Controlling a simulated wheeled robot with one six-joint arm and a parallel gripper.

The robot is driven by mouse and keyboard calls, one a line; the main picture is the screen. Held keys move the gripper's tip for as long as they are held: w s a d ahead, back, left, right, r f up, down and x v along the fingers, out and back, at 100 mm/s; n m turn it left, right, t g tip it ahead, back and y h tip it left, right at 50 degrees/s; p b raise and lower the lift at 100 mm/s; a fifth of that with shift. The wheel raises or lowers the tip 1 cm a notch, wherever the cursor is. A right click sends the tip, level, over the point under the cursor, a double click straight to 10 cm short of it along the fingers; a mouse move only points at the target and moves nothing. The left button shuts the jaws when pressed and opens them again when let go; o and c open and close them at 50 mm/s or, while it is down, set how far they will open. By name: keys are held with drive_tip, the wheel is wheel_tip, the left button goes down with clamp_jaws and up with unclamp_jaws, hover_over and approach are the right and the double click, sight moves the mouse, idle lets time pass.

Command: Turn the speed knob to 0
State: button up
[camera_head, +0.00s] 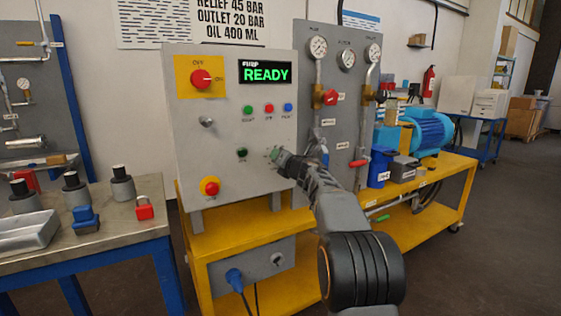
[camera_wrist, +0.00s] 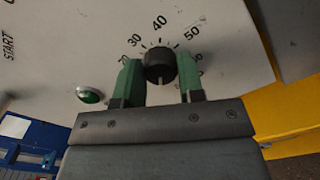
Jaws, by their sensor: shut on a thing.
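The speed knob (camera_wrist: 160,66) is a round black knob on the grey panel in the wrist view. Scale marks and the numbers 30, 40 and 50 show around its upper side; other numbers are partly covered by my fingers. The green fingers of my gripper (camera_wrist: 161,78) are shut on the knob, one on each side. Which number the knob points to I cannot tell. In the head view my gripper (camera_head: 278,156) is at the lower right of the control panel (camera_head: 225,140), where it hides the knob.
A green button (camera_wrist: 91,96) is left of my fingers in the wrist view. In the head view the display (camera_head: 266,72) reads READY. A red emergency button (camera_head: 210,186) and a red switch (camera_head: 201,79) are on the panel. A gauge panel (camera_head: 340,110) stands close on the right.

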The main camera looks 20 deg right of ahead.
idle(0.5)
drive_tip(key=o, duration=0.9)
drive_tip(key=s, duration=0.4)
drive_tip(key=s+d, duration=0.1)
drive_tip(key=s, duration=0.8)
drive_tip(key=shift+s+d, duration=0.2)
drive_tip(key=shift+s, duration=0.15)
